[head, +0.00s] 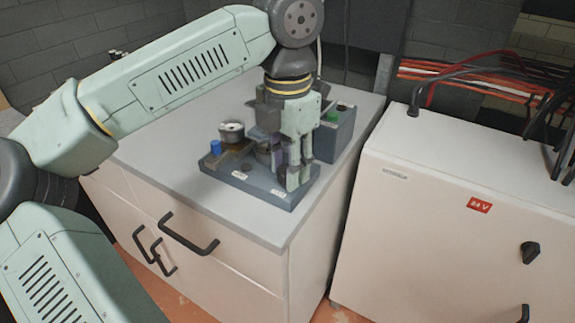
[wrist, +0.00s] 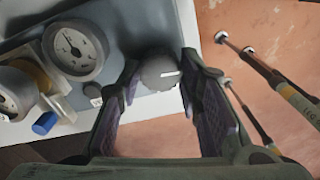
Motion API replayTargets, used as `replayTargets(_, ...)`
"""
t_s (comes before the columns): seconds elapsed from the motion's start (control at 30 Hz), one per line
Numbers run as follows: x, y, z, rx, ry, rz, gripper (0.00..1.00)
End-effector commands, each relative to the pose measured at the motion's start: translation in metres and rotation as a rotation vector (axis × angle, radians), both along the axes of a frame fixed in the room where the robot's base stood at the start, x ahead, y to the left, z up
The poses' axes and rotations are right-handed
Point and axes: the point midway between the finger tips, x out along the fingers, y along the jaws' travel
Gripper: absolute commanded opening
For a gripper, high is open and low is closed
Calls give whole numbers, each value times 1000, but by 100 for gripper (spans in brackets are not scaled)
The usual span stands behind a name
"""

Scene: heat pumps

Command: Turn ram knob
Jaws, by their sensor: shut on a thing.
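The knob (wrist: 158,72) is a dark grey round dial with a white mark line, on the grey base plate in the wrist view. My gripper (wrist: 158,85) has one finger on each side of the knob and is shut on it. In the head view my gripper (head: 290,180) points down over the right part of the base plate (head: 235,183). I cannot read the knob's label in the wrist view.
A gauge (wrist: 75,50) and a blue cap (wrist: 44,123) stand left of my fingers. A grey box with a green button (head: 333,117) stands behind my gripper. The cabinet top is clear at the left. A white 24 V cabinet (head: 450,210) stands at the right.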

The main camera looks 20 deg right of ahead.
Motion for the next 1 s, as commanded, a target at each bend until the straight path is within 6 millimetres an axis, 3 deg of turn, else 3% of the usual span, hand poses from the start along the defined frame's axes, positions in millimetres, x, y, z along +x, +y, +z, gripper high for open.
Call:
replayTargets(0.5, 1, 0, 0, -3, -2, -460, 5)
replayTargets(1.0, 1, 0, 1, -3, -2, -680, 5)
